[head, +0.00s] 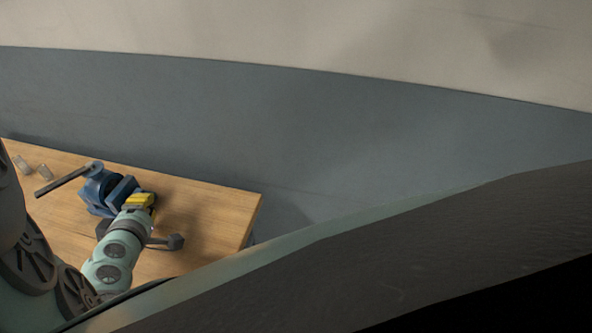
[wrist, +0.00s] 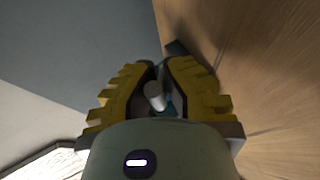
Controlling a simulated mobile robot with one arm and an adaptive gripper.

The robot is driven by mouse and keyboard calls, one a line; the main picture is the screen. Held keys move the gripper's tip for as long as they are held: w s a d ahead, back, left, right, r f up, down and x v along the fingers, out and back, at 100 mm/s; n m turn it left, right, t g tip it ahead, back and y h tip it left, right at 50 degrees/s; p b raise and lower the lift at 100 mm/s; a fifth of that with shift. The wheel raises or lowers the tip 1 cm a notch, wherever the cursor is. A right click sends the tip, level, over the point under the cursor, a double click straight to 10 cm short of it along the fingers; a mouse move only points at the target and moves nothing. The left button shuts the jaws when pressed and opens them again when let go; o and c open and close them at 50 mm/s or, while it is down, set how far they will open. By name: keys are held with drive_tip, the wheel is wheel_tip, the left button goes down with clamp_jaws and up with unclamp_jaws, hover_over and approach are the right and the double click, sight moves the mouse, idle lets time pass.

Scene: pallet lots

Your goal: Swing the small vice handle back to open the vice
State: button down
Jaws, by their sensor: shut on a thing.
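A blue vice (head: 100,190) stands on the wooden bench, with a long dark bar (head: 62,181) sticking out to the left from its round blue end. My gripper (head: 141,199), with yellow ribbed fingers, is at the right side of the vice and hides part of it. In the wrist view my gripper (wrist: 160,92) is shut on a pale grey rod end, the small vice handle (wrist: 154,96), which sits between the two fingers. A bit of blue shows beside it. The rest of this handle and the jaws' gap are hidden.
The wooden bench (head: 210,215) is clear to the right of my gripper, up to its right edge. A grey-blue wall (head: 300,130) rises behind the bench.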

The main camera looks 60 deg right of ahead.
drive_tip(key=shift+w+r, duration=0.1)
drive_tip(key=shift+r, duration=0.1)
drive_tip(key=c, duration=1)
unclamp_jaws()
drive_tip(key=shift+d, duration=0.15)
drive_tip(key=v, duration=0.5)
drive_tip(key=shift+a, duration=0.4)
drive_tip(key=shift+s+a+r, duration=0.35)
drive_tip(key=shift+s+a, duration=0.15)
drive_tip(key=shift+s, duration=0.3)
